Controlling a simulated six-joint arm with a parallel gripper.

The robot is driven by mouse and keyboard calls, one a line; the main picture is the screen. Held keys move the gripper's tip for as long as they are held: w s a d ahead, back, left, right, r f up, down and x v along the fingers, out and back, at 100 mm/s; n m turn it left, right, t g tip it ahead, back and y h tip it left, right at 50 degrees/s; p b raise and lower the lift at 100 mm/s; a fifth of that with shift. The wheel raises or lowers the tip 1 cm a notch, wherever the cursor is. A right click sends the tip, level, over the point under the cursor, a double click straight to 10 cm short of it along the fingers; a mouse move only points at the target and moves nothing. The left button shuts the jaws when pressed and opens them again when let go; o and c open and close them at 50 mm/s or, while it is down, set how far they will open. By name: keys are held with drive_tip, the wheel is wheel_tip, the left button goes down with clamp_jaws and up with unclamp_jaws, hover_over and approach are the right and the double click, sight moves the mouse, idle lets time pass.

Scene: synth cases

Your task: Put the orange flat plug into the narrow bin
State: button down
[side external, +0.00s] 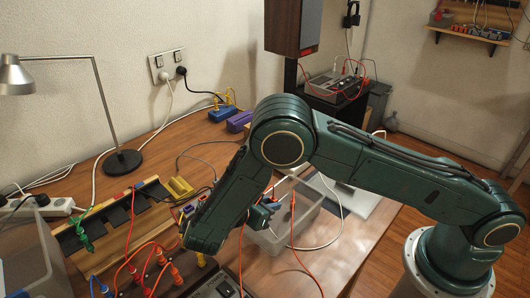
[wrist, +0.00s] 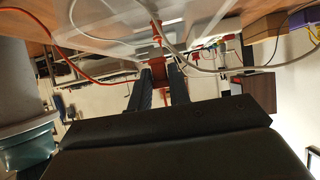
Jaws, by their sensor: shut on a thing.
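My gripper (side external: 276,203) is over the clear plastic bin (side external: 311,227) right of the table's middle, partly hidden by my own arm. In the wrist view its two dark fingers (wrist: 159,82) are shut on the orange plug (wrist: 158,68), with an orange cable running from it. In the side view the plug's orange cable (side external: 293,214) hangs by the bin; the plug itself is hard to make out. I cannot tell whether the plug is above the rim or inside the bin. A second clear bin (side external: 33,252) stands at the left edge; I cannot tell which is the narrow one.
A wooden rack with dark slots (side external: 118,214) stands at left, with a green plug (side external: 83,236) on it. A desk lamp (side external: 123,162) stands behind. Loose cables cross the table near the bin.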

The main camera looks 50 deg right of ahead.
drive_tip(key=c, duration=1.2)
unclamp_jaws()
drive_tip(key=shift+c, duration=0.2)
drive_tip(key=shift+a+r, duration=0.1)
drive_tip(key=v, duration=0.3)
drive_tip(key=shift+r, duration=0.15)
wheel_tip(320, 180, up, 6)
drive_tip(key=shift+r, duration=0.25)
